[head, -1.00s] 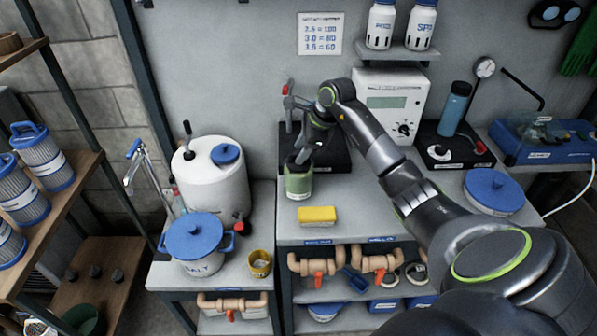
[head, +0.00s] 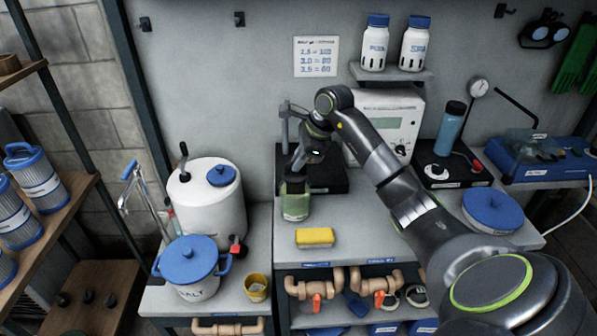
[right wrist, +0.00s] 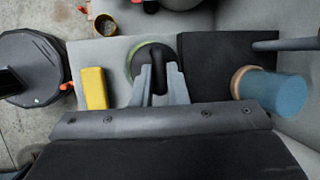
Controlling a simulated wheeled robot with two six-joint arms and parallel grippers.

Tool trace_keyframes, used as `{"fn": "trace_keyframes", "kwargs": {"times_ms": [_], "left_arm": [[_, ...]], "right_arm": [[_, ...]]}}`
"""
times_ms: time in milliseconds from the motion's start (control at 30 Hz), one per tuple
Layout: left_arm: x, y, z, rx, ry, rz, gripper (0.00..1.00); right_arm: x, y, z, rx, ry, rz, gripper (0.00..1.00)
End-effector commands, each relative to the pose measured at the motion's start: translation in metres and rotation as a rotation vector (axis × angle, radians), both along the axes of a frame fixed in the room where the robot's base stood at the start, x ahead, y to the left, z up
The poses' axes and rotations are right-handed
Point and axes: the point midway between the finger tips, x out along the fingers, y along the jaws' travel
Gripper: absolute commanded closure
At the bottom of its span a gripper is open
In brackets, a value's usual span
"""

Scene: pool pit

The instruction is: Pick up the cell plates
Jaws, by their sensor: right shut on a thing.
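My right gripper (head: 298,166) points down at the mouth of a green-tinted jar (head: 296,205) on the bench. In the right wrist view its fingers (right wrist: 159,72) are over the jar's round green rim (right wrist: 134,62). The fingers are shut on a narrow dark thing between them, which seems to be the cell plates; their shape is mostly hidden by the fingers and the jar. My left gripper is not in view.
A black stand (head: 325,178) is close behind the jar. A yellow sponge (head: 315,237) lies in front. A white tank (head: 205,212) and a salt pot (head: 190,264) stand left. A grey meter box (head: 397,125) is behind my arm.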

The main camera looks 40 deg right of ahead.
Motion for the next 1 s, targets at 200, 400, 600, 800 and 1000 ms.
{"fn": "trace_keyframes", "kwargs": {"times_ms": [200, 400, 600, 800, 1000], "left_arm": [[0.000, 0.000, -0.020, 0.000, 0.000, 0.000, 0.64], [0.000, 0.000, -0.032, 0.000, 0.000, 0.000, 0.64], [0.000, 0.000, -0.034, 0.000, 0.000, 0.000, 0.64], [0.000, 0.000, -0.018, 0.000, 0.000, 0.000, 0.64], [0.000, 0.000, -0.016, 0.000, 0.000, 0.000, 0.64]], "right_arm": [[0.001, 0.000, 0.046, -0.001, -0.008, 0.001, 1.00], [0.001, 0.000, 0.091, -0.001, -0.007, 0.001, 1.00], [0.000, 0.000, 0.131, 0.001, -0.004, 0.000, 1.00], [0.000, 0.000, 0.148, 0.000, -0.001, 0.000, 1.00], [0.000, 0.000, 0.150, 0.000, -0.001, 0.000, 1.00]]}}
